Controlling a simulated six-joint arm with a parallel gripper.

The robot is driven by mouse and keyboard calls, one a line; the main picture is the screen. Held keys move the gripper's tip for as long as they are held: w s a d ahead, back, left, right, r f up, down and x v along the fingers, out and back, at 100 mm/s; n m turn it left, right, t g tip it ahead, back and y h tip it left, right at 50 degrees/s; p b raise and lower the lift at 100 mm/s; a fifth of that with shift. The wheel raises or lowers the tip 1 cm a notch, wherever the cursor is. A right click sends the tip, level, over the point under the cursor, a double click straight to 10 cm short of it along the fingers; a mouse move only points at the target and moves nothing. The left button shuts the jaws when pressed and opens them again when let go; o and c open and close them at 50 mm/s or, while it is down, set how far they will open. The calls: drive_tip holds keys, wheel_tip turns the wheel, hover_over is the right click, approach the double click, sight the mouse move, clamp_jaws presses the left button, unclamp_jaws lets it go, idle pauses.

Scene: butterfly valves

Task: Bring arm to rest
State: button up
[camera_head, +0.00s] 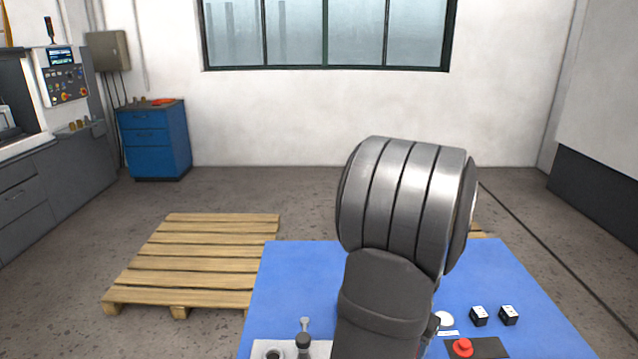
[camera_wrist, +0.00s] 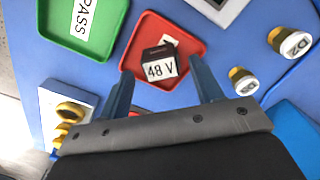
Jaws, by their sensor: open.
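My gripper (camera_wrist: 161,68) shows in the wrist view with its two dark blue fingers spread apart, open. Between and beyond the fingertips is a black block labelled 48 V (camera_wrist: 161,64), in a red tray (camera_wrist: 142,31). I cannot tell how far the fingertips are above it; nothing is clearly held. In the camera_head view my raised arm covers the middle of the blue table (camera_head: 290,275), and my gripper is hidden there.
A green tray (camera_wrist: 105,32) with a PASS label lies beside the red tray. Brass-and-white parts, one marked D2 (camera_wrist: 290,42), lie right. Camera_head shows two small black-and-white blocks (camera_head: 479,316), a red button (camera_head: 462,347), and a wooden pallet (camera_head: 195,255) on the floor.

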drive_tip(key=s+d+r, duration=0.7)
drive_tip(key=s+r, duration=0.2)
drive_tip(key=s, duration=0.1)
drive_tip(key=s+d+r+m, duration=0.1)
drive_tip(key=s+d+m, duration=0.45)
drive_tip(key=d, duration=0.55)
drive_tip(key=s+d+r+m, duration=0.1)
drive_tip(key=s+d+m, duration=0.4)
drive_tip(key=d, duration=0.7)
drive_tip(key=shift+n, duration=0.75)
drive_tip(key=w+f, duration=0.1)
drive_tip(key=w, duration=0.1)
drive_tip(key=w+f, duration=0.4)
drive_tip(key=shift+w+a, duration=0.2)
drive_tip(key=shift+w, duration=0.2)
drive_tip(key=shift+w+f, duration=0.35)
drive_tip(key=shift+w, duration=0.25)
drive_tip(key=shift+o, duration=0.2)
